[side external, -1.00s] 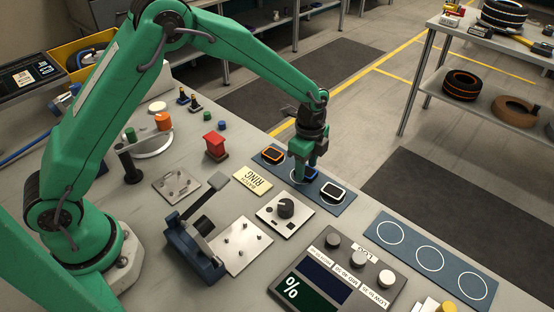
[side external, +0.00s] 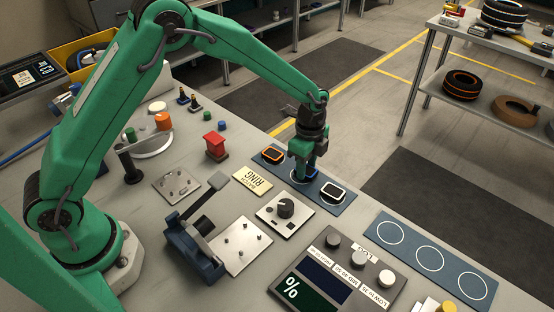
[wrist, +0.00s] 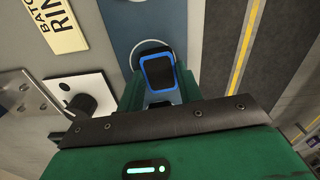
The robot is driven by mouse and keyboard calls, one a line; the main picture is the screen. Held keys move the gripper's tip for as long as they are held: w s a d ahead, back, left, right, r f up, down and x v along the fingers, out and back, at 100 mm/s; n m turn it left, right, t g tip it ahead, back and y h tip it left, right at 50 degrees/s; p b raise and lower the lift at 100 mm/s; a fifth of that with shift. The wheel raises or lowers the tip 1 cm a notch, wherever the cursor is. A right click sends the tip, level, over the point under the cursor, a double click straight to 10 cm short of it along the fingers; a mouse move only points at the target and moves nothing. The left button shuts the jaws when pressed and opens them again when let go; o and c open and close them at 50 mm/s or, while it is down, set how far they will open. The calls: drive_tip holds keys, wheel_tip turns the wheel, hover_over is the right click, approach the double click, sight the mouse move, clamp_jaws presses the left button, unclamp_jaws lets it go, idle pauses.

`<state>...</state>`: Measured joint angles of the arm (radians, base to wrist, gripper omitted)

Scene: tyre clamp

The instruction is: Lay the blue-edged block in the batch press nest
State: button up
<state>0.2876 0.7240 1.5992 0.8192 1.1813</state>
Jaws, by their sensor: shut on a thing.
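The blue-edged black block (wrist: 158,72) is between the fingers of my gripper (wrist: 159,88) in the wrist view, and the gripper is shut on it. In the side view my gripper (side external: 307,163) is over the middle of the blue ring mat (side external: 340,208), with a little of the block's blue showing beside the fingers. A white ring outline shows beneath the block; the gap to the mat is hard to judge. A blue lever press (side external: 192,250) stands to the left, beside a pale plate with pegs (side external: 243,250), perhaps the nest.
An orange-edged block (side external: 273,154) and a white-edged block (side external: 333,192) lie on the mat on either side of my gripper. A knob box (side external: 285,212), a panel with buttons (side external: 340,275) and a red block (side external: 216,145) stand nearby. Another ringed mat (side external: 430,260) is empty.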

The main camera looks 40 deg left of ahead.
drive_tip(key=shift+r, duration=2.8)
drive_tip(key=shift+s+d+r, duration=0.2)
drive_tip(key=shift+s, duration=0.2)
drive_tip(key=shift+m, duration=0.3)
drive_tip(key=s+d+r, duration=0.1)
drive_tip(key=s, duration=0.2)
drive_tip(key=s+d+r, duration=0.1)
drive_tip(key=s, duration=0.3)
drive_tip(key=s+r, duration=0.1)
drive_tip(key=s, duration=0.3)
drive_tip(key=shift+d+r, duration=0.2)
drive_tip(key=shift+d, duration=0.2)
hover_over(243, 239)
drive_tip(key=shift+m, duration=0.3)
drive_tip(key=shift+f, duration=4.6)
drive_tip(key=shift+f, duration=0.1)
